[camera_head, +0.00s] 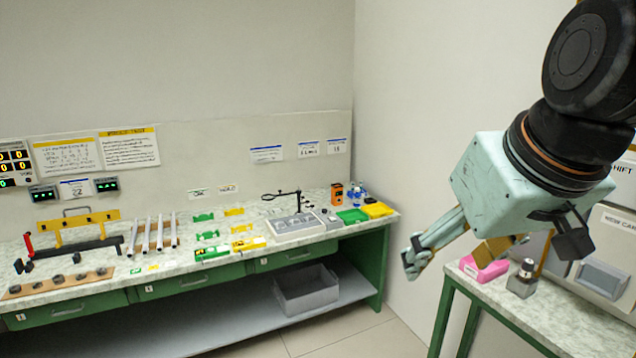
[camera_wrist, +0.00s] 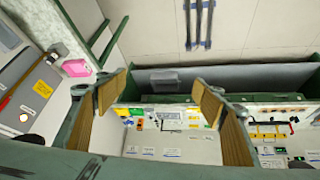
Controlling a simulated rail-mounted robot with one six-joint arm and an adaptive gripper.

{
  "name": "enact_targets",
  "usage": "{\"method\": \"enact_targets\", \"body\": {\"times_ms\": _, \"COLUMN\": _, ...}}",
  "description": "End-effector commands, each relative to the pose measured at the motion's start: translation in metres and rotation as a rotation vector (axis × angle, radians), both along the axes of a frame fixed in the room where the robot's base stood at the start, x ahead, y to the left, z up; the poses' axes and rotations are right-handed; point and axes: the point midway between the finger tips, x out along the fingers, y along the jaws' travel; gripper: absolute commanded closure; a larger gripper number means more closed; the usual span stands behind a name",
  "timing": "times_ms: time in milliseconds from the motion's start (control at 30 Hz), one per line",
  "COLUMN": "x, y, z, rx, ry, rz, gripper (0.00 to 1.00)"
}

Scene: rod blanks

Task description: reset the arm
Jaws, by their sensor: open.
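My arm hangs in from the upper right of the head view, with my pale green gripper (camera_head: 452,256) pointing down and to the left. Its two fingers are spread apart with nothing between them. In the wrist view the tan-padded fingers of the gripper (camera_wrist: 158,92) also stand wide apart and empty. The gripper is in the air, in front of the right wall, well apart from the long workbench (camera_head: 100,292). Several pale rods (camera_head: 158,236) lie side by side on the bench, out of its reach at this pose.
A side table (camera_head: 560,312) at the right bears a pink box (camera_head: 484,268) and a small dark holder (camera_head: 521,284), close behind the gripper in the picture. A grey bin (camera_head: 306,290) sits on the bench's lower shelf. Green (camera_head: 352,216) and yellow (camera_head: 378,210) trays stand at the bench's right end.

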Motion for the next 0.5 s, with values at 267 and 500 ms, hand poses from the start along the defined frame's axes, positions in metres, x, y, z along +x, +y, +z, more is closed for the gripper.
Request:
{"method": "enact_targets", "body": {"times_ms": 267, "x": -0.075, "y": 0.002, "z": -0.022, "rx": 0.016, "ry": 0.090, "rz": -0.048, "gripper": 0.38}}
{"method": "enact_targets", "body": {"times_ms": 500, "x": -0.136, "y": -0.002, "z": -0.041, "rx": 0.016, "ry": 0.165, "rz": -0.101, "gripper": 0.38}}
